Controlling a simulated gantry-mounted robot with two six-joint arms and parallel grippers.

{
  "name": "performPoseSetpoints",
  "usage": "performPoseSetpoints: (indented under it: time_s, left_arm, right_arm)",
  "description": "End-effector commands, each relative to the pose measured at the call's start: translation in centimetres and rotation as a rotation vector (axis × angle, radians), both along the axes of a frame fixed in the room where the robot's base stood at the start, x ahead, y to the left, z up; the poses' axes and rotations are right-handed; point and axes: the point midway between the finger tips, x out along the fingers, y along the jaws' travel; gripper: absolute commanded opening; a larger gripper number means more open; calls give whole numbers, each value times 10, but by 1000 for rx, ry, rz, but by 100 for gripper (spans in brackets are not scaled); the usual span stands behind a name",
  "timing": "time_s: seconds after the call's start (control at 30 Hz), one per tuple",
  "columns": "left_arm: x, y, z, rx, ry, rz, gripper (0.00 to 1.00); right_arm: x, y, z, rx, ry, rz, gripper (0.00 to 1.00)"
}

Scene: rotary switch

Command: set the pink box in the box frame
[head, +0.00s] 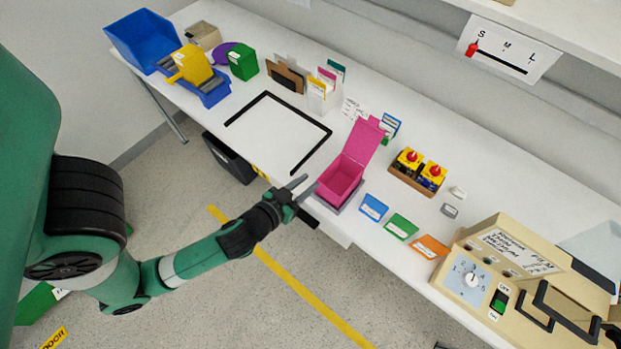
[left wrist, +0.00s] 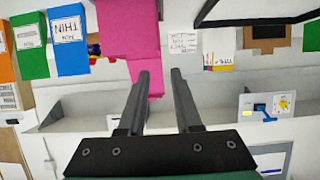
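The pink box (head: 340,180) stands on the table with its lid (head: 366,141) raised, at the front edge, on what looks like a grey base. The box frame (head: 299,114) is a black outline on the white table, left of the box, with its front side open. My left gripper (head: 306,188) is at the box's front left side, its fingers apart. In the left wrist view the gripper (left wrist: 158,72) is open with nothing between its fingertips; pink box surfaces (left wrist: 128,28) show beyond. I cannot tell whether a finger touches the box.
Blue (head: 373,207), green (head: 400,227) and orange (head: 430,246) cards lie right of the box. A beige machine (head: 510,270) stands farther right. Card holders (head: 322,92) stand behind the frame. Bins (head: 143,40) are at the far left. The table inside the frame is clear.

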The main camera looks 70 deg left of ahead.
Motion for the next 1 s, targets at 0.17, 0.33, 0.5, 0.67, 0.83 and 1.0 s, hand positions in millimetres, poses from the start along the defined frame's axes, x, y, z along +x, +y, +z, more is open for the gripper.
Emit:
performPoseSetpoints:
  time_s: [0.17,0.33,0.5,0.67,0.83,1.0]
  left_arm:
    - [-3,-2,4,-1,1,0,33]
    - [-3,-2,3,0,0,0,33]
    - [-1,-2,5,0,-5,-1,33]
    - [49,-10,48,5,-126,-55,33]
    - [147,-43,190,45,-435,-216,33]
    - [181,-95,378,146,-795,-407,33]
  right_arm:
    - [0,0,2,0,0,0,100]
    - [0,0,1,0,1,0,100]
    - [0,0,1,0,1,0,100]
    - [0,0,1,0,0,0,100]
    - [0,0,2,0,0,0,100]
    - [0,0,1,0,0,0,100]
